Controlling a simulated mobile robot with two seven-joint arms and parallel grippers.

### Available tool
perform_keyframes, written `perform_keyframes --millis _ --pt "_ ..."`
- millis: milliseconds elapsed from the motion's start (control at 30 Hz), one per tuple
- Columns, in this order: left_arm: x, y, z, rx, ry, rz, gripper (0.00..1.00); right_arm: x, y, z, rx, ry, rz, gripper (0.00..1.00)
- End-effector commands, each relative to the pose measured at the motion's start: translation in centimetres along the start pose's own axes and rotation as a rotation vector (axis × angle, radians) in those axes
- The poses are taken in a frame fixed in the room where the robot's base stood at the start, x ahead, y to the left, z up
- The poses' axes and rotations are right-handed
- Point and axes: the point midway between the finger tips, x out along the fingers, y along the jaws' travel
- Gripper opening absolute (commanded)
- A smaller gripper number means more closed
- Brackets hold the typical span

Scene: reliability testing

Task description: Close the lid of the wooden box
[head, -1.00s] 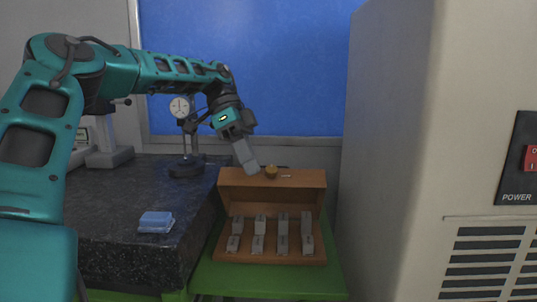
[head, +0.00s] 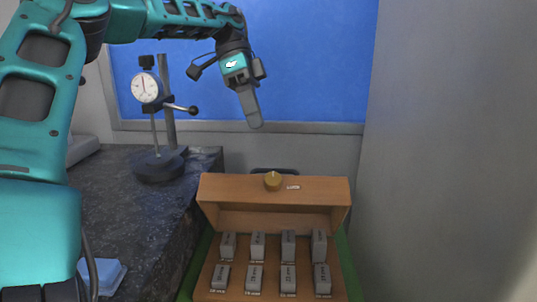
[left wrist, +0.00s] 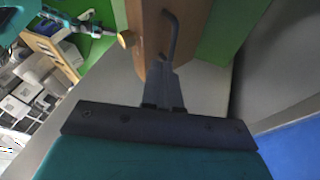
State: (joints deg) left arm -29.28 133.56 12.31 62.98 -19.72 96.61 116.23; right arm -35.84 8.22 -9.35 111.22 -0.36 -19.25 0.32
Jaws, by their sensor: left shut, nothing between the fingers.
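The wooden box (head: 206,283) stands open, with several grey blocks (head: 288,246) in rows inside it. My left gripper (head: 254,118) is shut and empty, pointing down above and apart from the lid in the head view. Its fingers (left wrist: 162,85) appear just below the lid in the wrist view. My right gripper is not in view.
A dial gauge on a stand (head: 145,90) and a light blue case (head: 103,274) are on the dark stone table (head: 130,210) at left. A large grey cabinet (head: 440,160) stands close on the right. A blue panel (head: 310,60) is behind.

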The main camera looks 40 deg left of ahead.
Motion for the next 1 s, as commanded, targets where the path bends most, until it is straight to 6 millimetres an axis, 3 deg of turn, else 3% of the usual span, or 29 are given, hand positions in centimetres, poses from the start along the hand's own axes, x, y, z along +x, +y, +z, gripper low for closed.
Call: perform_keyframes --millis 233,500,700,1000 --pt "1.6 0.0 0.0 -0.001 -0.002 0.003 0.00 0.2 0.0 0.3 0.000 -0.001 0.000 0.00" --pt "6.5 0.1 0.1 0.000 -0.003 0.004 0.00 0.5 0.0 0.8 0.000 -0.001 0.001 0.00" --pt "9.2 0.0 0.0 -0.001 -0.002 0.002 0.00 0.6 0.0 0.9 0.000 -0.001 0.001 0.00" --pt "10.0 0.1 0.0 -0.001 -0.001 -0.001 0.00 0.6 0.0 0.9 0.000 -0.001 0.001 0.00"
